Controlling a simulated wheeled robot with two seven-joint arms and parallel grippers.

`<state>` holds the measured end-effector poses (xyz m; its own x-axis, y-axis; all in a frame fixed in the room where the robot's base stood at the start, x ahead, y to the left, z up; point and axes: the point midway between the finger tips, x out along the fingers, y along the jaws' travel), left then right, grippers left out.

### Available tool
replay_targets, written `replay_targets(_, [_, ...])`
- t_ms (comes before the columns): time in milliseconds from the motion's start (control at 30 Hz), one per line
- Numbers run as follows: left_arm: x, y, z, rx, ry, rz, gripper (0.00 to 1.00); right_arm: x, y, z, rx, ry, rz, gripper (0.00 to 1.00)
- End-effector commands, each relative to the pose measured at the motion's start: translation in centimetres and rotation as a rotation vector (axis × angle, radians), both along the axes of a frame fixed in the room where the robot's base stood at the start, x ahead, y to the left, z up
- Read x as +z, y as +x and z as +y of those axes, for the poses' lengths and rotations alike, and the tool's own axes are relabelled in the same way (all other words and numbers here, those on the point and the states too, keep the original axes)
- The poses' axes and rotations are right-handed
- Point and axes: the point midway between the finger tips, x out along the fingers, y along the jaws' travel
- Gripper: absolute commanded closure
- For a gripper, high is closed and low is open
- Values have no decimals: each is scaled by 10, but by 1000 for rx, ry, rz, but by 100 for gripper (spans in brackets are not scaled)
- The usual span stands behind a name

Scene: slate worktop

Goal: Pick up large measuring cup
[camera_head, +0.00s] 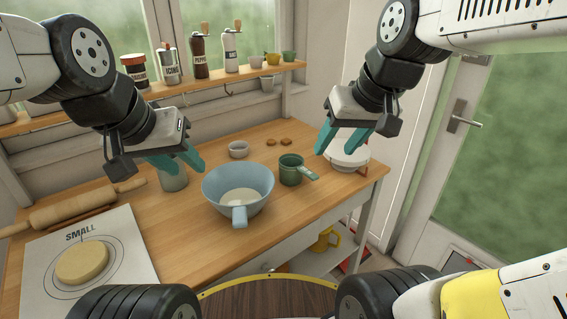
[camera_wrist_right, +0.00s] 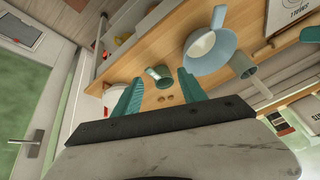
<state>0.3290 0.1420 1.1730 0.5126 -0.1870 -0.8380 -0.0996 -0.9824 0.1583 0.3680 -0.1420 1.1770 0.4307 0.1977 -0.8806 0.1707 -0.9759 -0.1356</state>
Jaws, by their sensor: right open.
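A green cup with a side handle (camera_head: 290,172), which I take to be the measuring cup, stands upright on the wooden worktop, right of the blue bowl. It also shows in the right wrist view (camera_wrist_right: 157,78), beyond and between the fingertips. My right gripper (camera_head: 338,145) is open and empty, above and to the right of the cup, apart from it. Its teal fingers also show in the right wrist view (camera_wrist_right: 160,92). My left gripper (camera_head: 184,163) looks open, with its fingers spread above a grey-green canister (camera_head: 173,181) that it partly hides.
A light-blue bowl with a handle (camera_head: 237,187) stands close left of the cup. A small white bowl (camera_head: 238,149) and two brown cookies (camera_head: 278,142) lie behind. A white scale-like object (camera_head: 349,158) is at the right edge. A rolling pin (camera_head: 72,206) and a marked board (camera_head: 124,252) lie left.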

Motion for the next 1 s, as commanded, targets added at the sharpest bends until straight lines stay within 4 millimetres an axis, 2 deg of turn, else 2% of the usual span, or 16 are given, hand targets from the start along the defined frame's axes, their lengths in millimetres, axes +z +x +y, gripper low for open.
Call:
replay_targets(33, [0,0,0,0,0,0,64,-2,17,2,30,-13,34,51])
replay_targets(267, [0,0,0,0,0,0,64,-27,96,8,178,-101,170,51])
replay_targets(500, [0,0,0,0,0,0,64,-79,168,21,330,-211,302,51])
replay_targets(600, [0,0,0,0,0,0,64,-100,188,25,381,-251,344,51])
replay_targets(733, [0,0,0,0,0,0,64,-120,205,30,426,-287,377,51])
replay_targets(1000, [0,0,0,0,0,0,64,-146,211,32,450,-306,399,51])
